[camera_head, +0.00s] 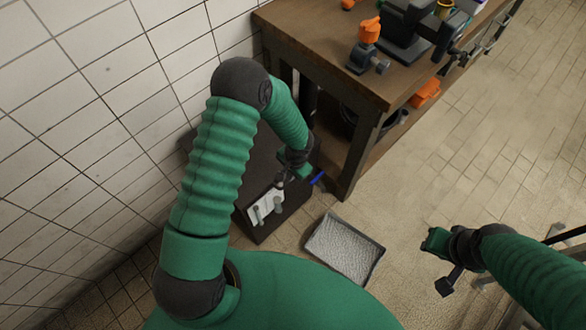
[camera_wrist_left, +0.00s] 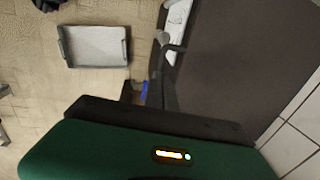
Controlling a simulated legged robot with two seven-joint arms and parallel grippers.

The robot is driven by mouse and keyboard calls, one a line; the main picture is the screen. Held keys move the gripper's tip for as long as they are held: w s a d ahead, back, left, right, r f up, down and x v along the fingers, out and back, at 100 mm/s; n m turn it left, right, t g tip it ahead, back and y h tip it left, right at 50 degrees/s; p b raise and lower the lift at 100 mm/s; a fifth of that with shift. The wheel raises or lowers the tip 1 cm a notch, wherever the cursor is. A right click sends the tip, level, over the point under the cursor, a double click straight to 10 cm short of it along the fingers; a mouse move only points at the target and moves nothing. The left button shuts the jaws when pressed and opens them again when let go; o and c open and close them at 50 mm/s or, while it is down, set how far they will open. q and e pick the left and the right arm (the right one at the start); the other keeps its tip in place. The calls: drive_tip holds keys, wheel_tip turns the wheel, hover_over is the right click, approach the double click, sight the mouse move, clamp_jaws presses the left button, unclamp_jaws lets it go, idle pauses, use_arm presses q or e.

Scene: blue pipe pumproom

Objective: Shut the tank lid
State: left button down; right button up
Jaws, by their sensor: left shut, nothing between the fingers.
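The tank (camera_head: 245,222) is a dark brown box on the floor between the tiled wall and the wooden bench, partly hidden behind my left arm. A white panel with grey cylinders (camera_head: 264,206) is on its front. Its dark flat top also fills the right of the left wrist view (camera_wrist_left: 245,60); I cannot tell from these views how far the lid is open. My left gripper (camera_head: 282,182) is shut and empty, close to the tank's front edge by the panel. A small blue strip (camera_head: 317,177) shows beside it. My right gripper (camera_head: 446,284) is low at the right, away from the tank; its jaws are unclear.
A shallow grey tray (camera_head: 343,248) lies on the floor right of the tank.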

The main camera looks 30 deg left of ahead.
use_arm(q)
wheel_tip(320, 180, down, 3)
drive_tip(key=shift+w+a+f, duration=0.1)
drive_tip(key=shift+a, duration=0.05)
